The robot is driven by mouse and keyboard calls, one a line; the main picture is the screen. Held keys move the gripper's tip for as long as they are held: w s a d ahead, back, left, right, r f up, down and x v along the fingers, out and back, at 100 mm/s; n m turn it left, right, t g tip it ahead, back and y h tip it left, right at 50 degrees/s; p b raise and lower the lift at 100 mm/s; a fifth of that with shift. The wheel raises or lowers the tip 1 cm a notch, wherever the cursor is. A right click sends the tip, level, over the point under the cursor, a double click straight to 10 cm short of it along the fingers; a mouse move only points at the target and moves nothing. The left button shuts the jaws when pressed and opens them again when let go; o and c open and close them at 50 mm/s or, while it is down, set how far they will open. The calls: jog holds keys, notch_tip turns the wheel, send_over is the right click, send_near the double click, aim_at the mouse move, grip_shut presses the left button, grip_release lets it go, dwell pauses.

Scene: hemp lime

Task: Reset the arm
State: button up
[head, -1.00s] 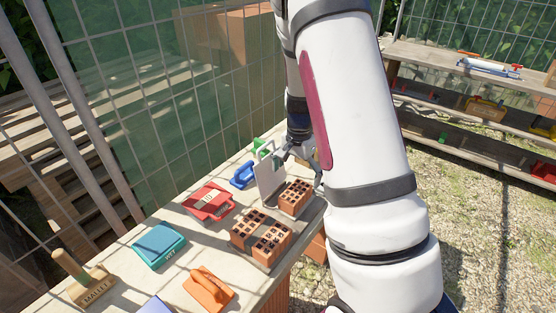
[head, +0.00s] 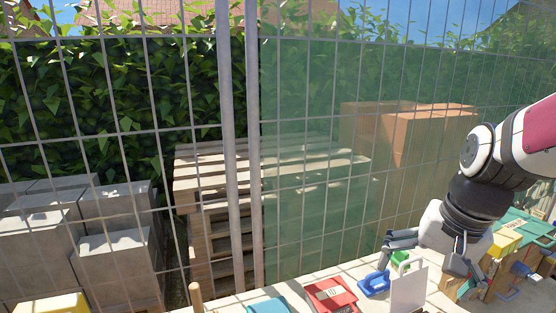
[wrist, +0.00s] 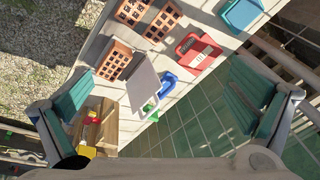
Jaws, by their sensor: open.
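My gripper (head: 424,256) shows at the right of the head view, pointing down above the bench. Its two fingers are spread wide, with nothing between them. In the wrist view the fingers stand apart at the left and right edges, and my gripper (wrist: 158,88) is over the bench items. A pale upright plate (head: 408,290) with a handle-like top is just below the fingers in the head view. It also shows in the wrist view (wrist: 143,84), apart from both fingers.
The bench (head: 248,300) holds a red case (head: 330,296), a blue item (head: 374,284), a teal item (head: 268,306) and hollow bricks (wrist: 162,20). A wire fence (head: 240,150) stands behind, with pallets and grey blocks (head: 120,260) beyond. A yellow box (head: 508,238) is right of my gripper.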

jog(key=s+a+r+n+t, duration=0.1)
jog(key=s+a+r+n, duration=0.1)
jog(key=s, duration=0.4)
jog(key=s+a+r+n+t, duration=0.1)
jog(key=s+a+r+n, duration=0.1)
jog(key=s, duration=0.5)
jog(key=shift+s+a+r+n+h, duration=0.2)
jog(key=shift+a+r+n+h, duration=0.25)
jog(key=shift+n, duration=0.55)
